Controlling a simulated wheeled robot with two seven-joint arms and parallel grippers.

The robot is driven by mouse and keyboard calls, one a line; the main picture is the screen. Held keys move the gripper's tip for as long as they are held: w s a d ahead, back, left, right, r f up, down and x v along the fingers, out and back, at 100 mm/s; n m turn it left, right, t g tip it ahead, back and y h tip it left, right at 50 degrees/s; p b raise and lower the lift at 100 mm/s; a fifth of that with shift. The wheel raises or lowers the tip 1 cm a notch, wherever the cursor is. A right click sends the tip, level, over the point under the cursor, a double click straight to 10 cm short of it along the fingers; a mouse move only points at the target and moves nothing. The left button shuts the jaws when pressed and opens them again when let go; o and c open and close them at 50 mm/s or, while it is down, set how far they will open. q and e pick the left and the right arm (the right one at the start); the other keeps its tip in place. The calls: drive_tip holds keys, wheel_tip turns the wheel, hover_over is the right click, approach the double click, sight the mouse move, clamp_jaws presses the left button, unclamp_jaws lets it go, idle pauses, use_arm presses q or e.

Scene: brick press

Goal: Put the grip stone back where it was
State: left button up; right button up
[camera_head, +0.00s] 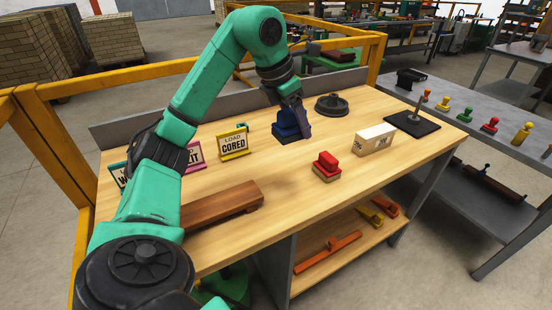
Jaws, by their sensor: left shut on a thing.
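My left gripper (295,108) reaches down over the back middle of the table and is shut on a blue stepped block (284,123), which looks like a grip stone. The gripper partly covers it. Its dark base is at or just above the table top; I cannot tell whether it touches. A red stepped block (326,163) of similar shape, on a tan base, stands on the table nearer the front. My right gripper is not in view.
A wooden table (250,238) carries a brown plank-like piece (205,209), a "LOAD CORED" sign (234,143), a dark round dish (331,105), a white block (374,139) and a black plate (411,124). Colored stamps stand on the grey side table (455,108).

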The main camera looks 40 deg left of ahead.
use_arm(q)
drive_tip(key=b, duration=0.2)
hover_over(298, 186)
wheel_tip(298, 186, down, 8)
drive_tip(key=r, duration=0.1)
drive_tip(key=f, duration=0.3)
drive_tip(key=s+f+b, duration=0.1)
drive_tip(key=f, duration=0.3)
drive_tip(key=f+b, duration=0.1)
drive_tip(key=f, duration=0.2)
drive_tip(key=shift+s+a+f, duration=0.15)
drive_tip(key=shift+a+f, duration=0.1)
drive_tip(key=shift+f, duration=0.15)
drive_tip(key=shift+a, duration=0.1)
drive_tip(key=shift+f, duration=0.25)
drive_tip(key=o, duration=1.3)
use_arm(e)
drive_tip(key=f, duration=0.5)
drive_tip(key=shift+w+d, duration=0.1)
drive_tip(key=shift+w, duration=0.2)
use_arm(q)
drive_tip(key=shift+r, duration=0.1)
drive_tip(key=shift+r, duration=0.3)
drive_tip(key=v, duration=1.1)
drive_tip(key=shift+s+r, duration=0.2)
drive_tip(key=shift+r, duration=0.1)
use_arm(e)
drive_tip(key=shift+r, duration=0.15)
